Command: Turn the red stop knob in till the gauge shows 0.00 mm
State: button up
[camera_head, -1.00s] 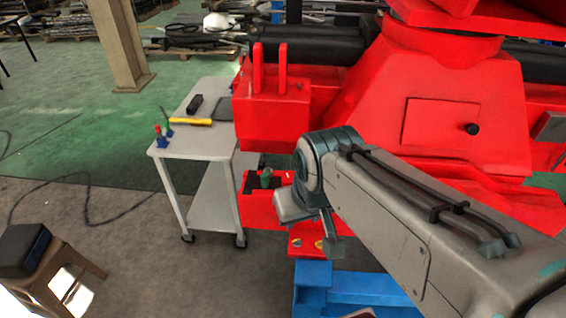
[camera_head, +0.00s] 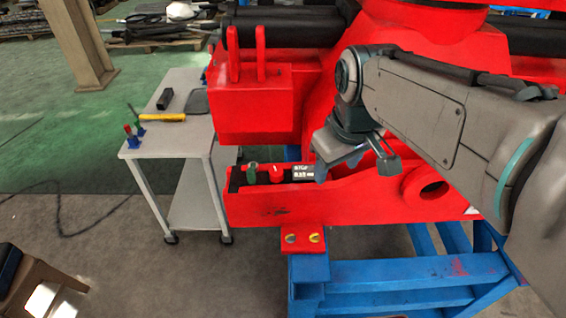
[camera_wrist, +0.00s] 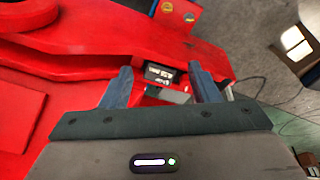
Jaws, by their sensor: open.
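The red stop knob (camera_head: 277,173) sits in a dark slot in the low red beam (camera_head: 270,210) in the head view. Right of it is the gauge (camera_head: 303,172), a dark display with white characters too small to read. My gripper (camera_head: 320,172) is just right of the gauge, partly in front of its end, above the beam. In the wrist view my gripper (camera_wrist: 162,82) is open, with its two blue-grey fingers apart. The gauge (camera_wrist: 160,74) shows between and beyond the fingertips. I cannot make out the knob clearly there, or any contact.
A greenish round part (camera_head: 252,172) stands left of the knob. A red block (camera_head: 250,105) overhangs the slot. A grey cart (camera_head: 175,140) with a yellow-handled tool stands left. A blue frame (camera_head: 400,275) lies below the beam.

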aim_at(276, 171)
jog(key=w+a+n+g+b, duration=0.3)
jog(key=w+a+n+b, duration=0.1)
jog(key=w+a+n, duration=0.8)
jog(key=shift+m, duration=0.4)
jog(key=f, duration=0.9)
jog(key=w+d+f, duration=0.1)
jog(key=f, duration=0.4)
jog(key=shift+d, duration=0.1)
jog(key=c, duration=1)
